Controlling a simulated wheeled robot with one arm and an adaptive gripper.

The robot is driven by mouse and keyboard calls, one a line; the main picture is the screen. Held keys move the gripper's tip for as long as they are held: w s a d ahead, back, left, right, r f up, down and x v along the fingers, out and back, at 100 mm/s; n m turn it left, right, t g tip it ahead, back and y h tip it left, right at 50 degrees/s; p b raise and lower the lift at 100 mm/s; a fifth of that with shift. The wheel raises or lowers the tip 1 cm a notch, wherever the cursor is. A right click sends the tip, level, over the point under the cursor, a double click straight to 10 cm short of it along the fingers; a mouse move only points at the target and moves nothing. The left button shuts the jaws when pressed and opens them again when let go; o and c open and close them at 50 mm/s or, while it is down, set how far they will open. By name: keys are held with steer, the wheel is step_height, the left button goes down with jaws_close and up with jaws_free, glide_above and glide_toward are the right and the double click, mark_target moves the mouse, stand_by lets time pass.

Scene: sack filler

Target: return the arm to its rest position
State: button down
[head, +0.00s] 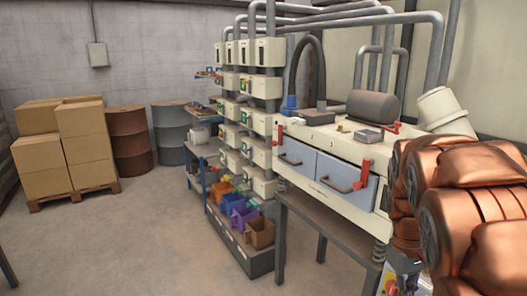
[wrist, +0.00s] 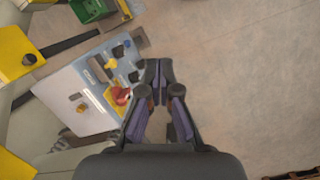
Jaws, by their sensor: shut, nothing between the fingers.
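My gripper (wrist: 158,72) shows in the wrist view with its dark fingers drawn together and nothing held between them. It points down over the floor, just right of a pale control panel in the picture. In the head view the copper-coloured links of my arm (head: 465,190) fill the right side, folded close.
The control panel (wrist: 80,100) carries knobs and a red button. A cream machine (head: 335,140) on a grey frame stands beside my arm. Colored bins (head: 240,212), drums (head: 128,138) and stacked boxes (head: 50,150) stand farther off. The floor (head: 130,240) at left is clear.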

steer(key=s+a+f, duration=0.1)
steer(key=s+a, duration=0.3)
steer(key=s, duration=0.3)
steer(key=s+a+f+m, duration=0.1)
steer(key=s+a, duration=0.2)
steer(key=s, duration=0.4)
steer(key=s+a+f+y, duration=0.1)
steer(key=s+a, duration=0.3)
steer(key=s, duration=0.4)
steer(key=shift+a+f+m, duration=0.2)
steer(key=shift+a+m, duration=0.1)
steer(key=shift+a, duration=0.05)
steer(key=shift+s, duration=0.15)
